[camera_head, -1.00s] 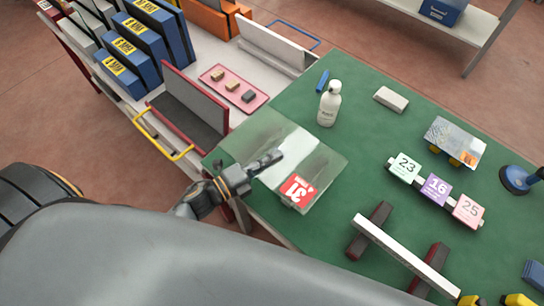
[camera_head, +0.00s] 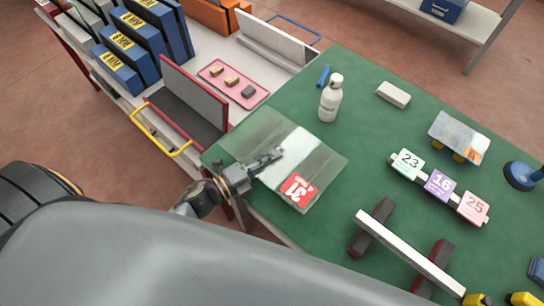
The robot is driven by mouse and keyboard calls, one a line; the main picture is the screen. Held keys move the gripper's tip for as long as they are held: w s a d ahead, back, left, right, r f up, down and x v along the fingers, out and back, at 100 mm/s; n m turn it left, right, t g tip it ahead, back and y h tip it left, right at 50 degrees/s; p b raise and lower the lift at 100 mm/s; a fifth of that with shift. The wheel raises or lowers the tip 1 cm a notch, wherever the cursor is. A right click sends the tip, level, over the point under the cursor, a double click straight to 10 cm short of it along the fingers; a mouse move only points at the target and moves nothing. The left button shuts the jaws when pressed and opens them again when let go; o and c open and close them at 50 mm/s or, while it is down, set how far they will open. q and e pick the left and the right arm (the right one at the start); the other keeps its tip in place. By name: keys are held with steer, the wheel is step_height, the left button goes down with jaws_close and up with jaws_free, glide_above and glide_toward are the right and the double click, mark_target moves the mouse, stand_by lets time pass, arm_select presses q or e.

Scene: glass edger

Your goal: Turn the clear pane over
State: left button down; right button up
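The clear pane (camera_head: 318,158) is at the near left corner of the green table. It is see-through, with a bright pale streak across it and a red label (camera_head: 299,188) with white marks near its front corner. My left gripper (camera_head: 274,156) reaches in from the left at the pane's near left edge, its fingers overlapping the pane in the picture. The fingers look close together, but I cannot tell whether they grip the pane or only lie over or under it. Whether the pane lies flat or is slightly raised is unclear. My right gripper is not in view.
A white bottle (camera_head: 330,100) stands just behind the pane. A white bar on two dark supports (camera_head: 408,252) lies to its right. Numbered blocks (camera_head: 440,184) and a small tilted plate (camera_head: 459,136) are further right. A rack cart (camera_head: 195,100) adjoins the table's left side.

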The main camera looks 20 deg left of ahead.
arm_select(q)
steer(key=shift+f+b, duration=0.35)
stand_by(0.3)
steer(key=c, duration=1.4)
jaws_free()
steer(key=shift+c, duration=0.2)
steer(key=shift+s+f, duration=0.15)
steer(key=v, duration=1.1)
steer(key=shift+s+a, duration=0.25)
steer(key=shift+s, duration=0.05)
